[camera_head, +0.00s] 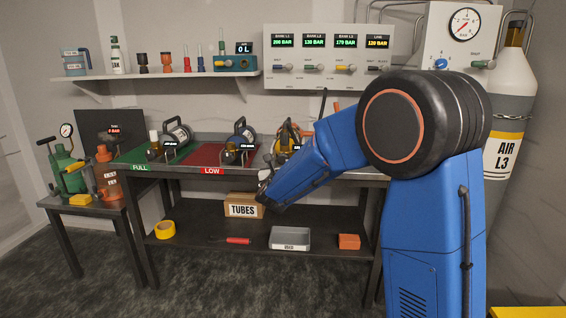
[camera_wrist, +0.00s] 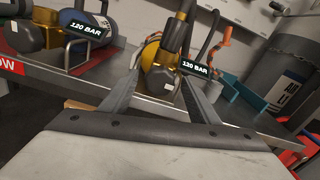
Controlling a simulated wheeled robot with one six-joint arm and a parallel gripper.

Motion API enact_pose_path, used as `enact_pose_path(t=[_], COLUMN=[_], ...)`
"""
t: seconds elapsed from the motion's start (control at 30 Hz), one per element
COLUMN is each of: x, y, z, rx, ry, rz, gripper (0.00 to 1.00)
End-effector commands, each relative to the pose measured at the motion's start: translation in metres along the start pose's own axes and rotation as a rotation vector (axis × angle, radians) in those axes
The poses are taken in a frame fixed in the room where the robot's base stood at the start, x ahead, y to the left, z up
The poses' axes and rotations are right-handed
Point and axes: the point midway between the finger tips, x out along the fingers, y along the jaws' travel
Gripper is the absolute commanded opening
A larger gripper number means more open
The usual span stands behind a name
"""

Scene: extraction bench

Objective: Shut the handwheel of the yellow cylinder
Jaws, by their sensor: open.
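The yellow cylinder (camera_head: 284,138) lies at the right part of the bench top, partly hidden behind my arm in the head view. In the wrist view the yellow cylinder (camera_wrist: 150,50) is straight ahead, with a brass valve and a 120 BAR display. A dark rounded knob, which looks like its handwheel (camera_wrist: 165,80), faces me between my fingers. My gripper (camera_wrist: 161,72) is open, one finger on each side of the knob in the picture. I cannot tell whether they touch it. In the head view my gripper (camera_head: 264,188) is at the bench's front edge, mostly unclear.
A blue-grey cylinder (camera_wrist: 107,22) with its own display lies to the left on the red LOW mat (camera_head: 206,153). Another cylinder (camera_head: 176,135) lies on the green FULL mat. A blue tray (camera_wrist: 240,92) is on the right. The TUBES box (camera_head: 243,208) is on the lower shelf.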

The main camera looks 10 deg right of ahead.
Motion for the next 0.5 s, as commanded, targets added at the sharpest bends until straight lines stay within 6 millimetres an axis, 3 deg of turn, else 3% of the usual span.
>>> enact_pose_path(t=[0.37,0.5], x=[0.0054,0.0052], y=[0.0001,0.0001], z=[-0.0001,-0.0001], rx=[0.000,0.000], ry=[0.000,0.000], rz=[0.000,0.000], gripper=[0.55,0.24])
